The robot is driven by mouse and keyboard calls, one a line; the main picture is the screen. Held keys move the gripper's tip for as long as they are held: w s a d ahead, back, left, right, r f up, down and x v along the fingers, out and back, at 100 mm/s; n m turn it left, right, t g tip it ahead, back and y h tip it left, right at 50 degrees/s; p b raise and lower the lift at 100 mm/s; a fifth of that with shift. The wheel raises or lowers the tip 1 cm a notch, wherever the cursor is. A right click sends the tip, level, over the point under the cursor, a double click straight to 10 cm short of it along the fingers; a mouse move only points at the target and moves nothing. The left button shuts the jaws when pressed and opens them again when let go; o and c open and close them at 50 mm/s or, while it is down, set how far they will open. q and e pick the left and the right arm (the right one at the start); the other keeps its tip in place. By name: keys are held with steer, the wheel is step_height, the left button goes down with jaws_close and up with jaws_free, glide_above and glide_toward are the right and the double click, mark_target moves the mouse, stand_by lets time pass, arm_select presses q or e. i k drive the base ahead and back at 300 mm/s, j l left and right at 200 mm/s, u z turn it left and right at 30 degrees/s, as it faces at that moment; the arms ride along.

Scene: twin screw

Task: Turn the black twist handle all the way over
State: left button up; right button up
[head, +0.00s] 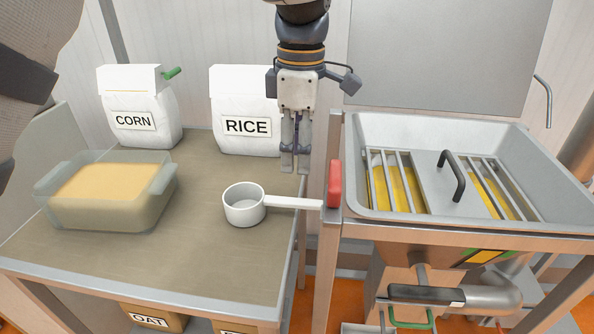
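A black bent bar handle (452,175) stands on the grate of the metal hopper at the right. A dark, bar-shaped grip (426,294) lies level under the hopper, beside a grey cylinder. I cannot tell for certain which is the twist handle. My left gripper (295,162) hangs pointing down at the upper middle, in front of the rice bag's right edge. Its fingers look close together with nothing between them. It is well to the left of both handles and touches neither. My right gripper is not in view.
The hopper (365,135) has raised metal walls. A red block (334,184) sits on the frame post beside it. A white scoop (244,208), a tub of yellow grain (100,215), a rice bag (246,146) and a corn bag (150,140) stand on the left table (190,265).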

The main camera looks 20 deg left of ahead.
mark_target(422, 293)
steer(key=k, duration=1)
